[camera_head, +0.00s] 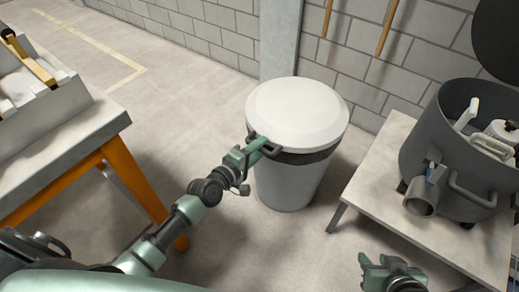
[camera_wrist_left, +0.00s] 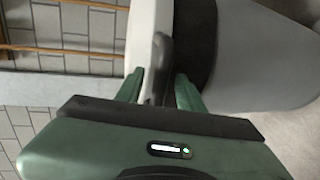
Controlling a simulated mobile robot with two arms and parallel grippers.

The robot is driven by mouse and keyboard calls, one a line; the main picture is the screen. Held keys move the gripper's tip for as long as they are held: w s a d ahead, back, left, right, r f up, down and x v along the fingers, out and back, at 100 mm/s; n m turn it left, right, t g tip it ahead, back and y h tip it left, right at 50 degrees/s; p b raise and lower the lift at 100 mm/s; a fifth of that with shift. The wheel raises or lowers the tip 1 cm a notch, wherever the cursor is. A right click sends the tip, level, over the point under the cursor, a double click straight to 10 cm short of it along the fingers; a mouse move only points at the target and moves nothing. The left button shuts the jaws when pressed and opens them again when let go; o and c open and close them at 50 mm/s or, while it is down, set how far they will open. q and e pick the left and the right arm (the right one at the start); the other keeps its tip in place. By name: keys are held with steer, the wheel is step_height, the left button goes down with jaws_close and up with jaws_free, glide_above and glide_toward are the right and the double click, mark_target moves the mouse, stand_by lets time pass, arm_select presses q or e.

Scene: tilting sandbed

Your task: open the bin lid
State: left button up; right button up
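The bin (camera_head: 288,185) is a grey round bin standing on the floor. Its white lid (camera_head: 298,110) lies flat and closed on top, above a dark band. A dark handle (camera_head: 276,149) sticks out at the lid's front edge, and it also shows in the left wrist view (camera_wrist_left: 160,62). My left gripper (camera_head: 262,146) is at this handle. Its fingers (camera_wrist_left: 160,86) stand on either side of the handle, spread apart; firm contact does not show. My right gripper (camera_head: 375,260) is at the lower right, away from the bin, with its fingers apart and empty.
A low table (camera_head: 385,170) right of the bin carries a dark grey drum (camera_head: 430,135) with a side handle and items inside. A workbench (camera_head: 110,122) with orange legs stands at the left. A block wall and pillar (camera_head: 280,40) are behind the bin. Floor is clear in front.

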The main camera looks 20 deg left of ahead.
arm_select(q)
steer(key=shift+w, duration=0.1)
jaws_close()
stand_by(1.5)
